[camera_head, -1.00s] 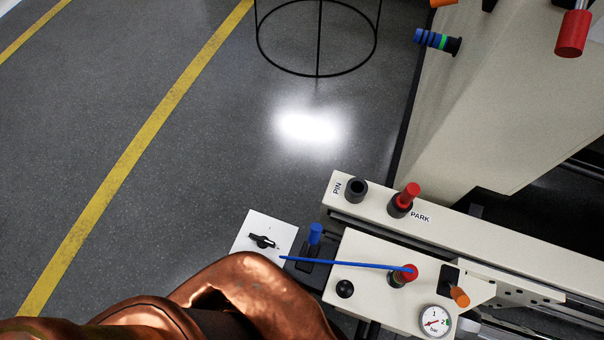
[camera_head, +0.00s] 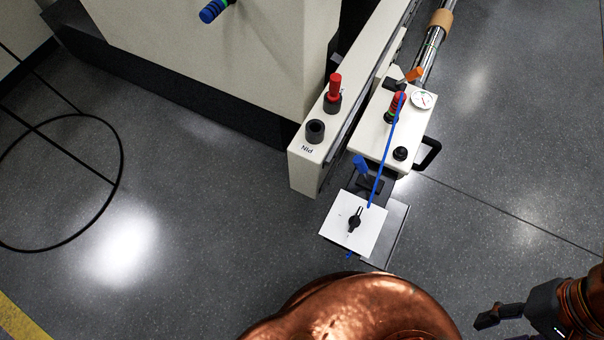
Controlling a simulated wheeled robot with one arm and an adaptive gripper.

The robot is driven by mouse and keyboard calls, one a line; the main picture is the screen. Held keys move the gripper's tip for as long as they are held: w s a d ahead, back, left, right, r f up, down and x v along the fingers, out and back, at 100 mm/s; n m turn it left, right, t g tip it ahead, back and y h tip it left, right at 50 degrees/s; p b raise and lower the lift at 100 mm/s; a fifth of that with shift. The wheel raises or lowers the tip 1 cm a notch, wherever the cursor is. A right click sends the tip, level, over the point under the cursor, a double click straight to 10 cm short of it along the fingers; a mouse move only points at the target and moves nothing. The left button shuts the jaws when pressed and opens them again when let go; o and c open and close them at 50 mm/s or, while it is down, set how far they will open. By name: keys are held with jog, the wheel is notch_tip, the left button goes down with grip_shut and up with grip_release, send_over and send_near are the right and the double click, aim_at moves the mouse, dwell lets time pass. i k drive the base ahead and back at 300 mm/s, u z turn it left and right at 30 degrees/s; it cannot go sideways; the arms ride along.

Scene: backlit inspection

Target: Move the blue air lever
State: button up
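The blue air lever (camera_head: 361,163) stands up from a dark base beside the white control box (camera_head: 375,140), just above the white square plate with a black rotary knob (camera_head: 354,219). A blue line runs close by its right side. My gripper (camera_head: 487,318) is at the lower right, dark and seen from the side, well apart from the lever with bare floor between. I see no object at its tips, and I cannot tell whether its fingers are apart. My copper-coloured arm covers the bottom middle.
The box bears a red knob (camera_head: 397,105), a gauge (camera_head: 424,99) and a black button (camera_head: 400,153). A beige cabinet (camera_head: 235,60) stands at upper left. The right floor is clear.

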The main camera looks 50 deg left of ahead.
aim_at(359, 161)
jog(key=k, duration=0.75)
jog(key=u, duration=1.15)
jog(key=i, duration=0.5)
jog(key=u, duration=0.05)
